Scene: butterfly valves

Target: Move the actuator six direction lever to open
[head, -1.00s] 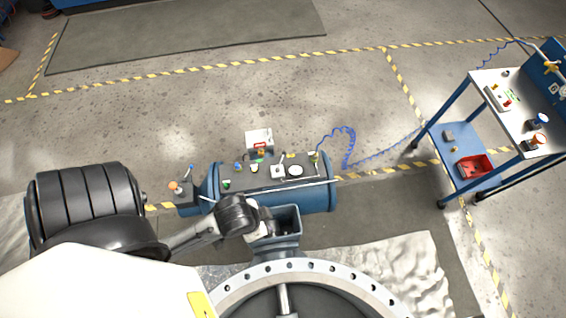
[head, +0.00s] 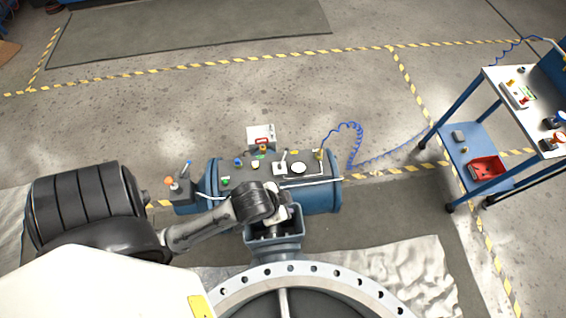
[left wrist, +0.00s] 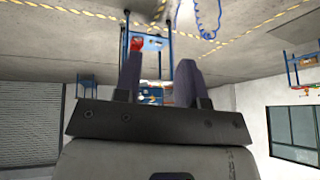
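A blue cylindrical actuator tank (head: 326,197) lies behind the large round valve flange (head: 340,275). Its dark top panel carries several small controls, including a white-tipped lever (head: 283,160) and a white round dial (head: 298,168). I cannot read any number or open mark, so I cannot tell which lever is number six. My left gripper (head: 276,218) is over the open blue box on top of the valve, in front of the tank, and its fingers are partly hidden. In the left wrist view the two fingers (left wrist: 160,75) stand apart with nothing between them. My right gripper is not in view.
A grey block with an orange knob (head: 170,183) and a blue-tipped lever sits left of the tank. A white box (head: 261,136) stands behind it. A blue coiled hose (head: 352,138) runs right toward a cart (head: 468,160) with a red bin (head: 486,169). Floor behind is clear.

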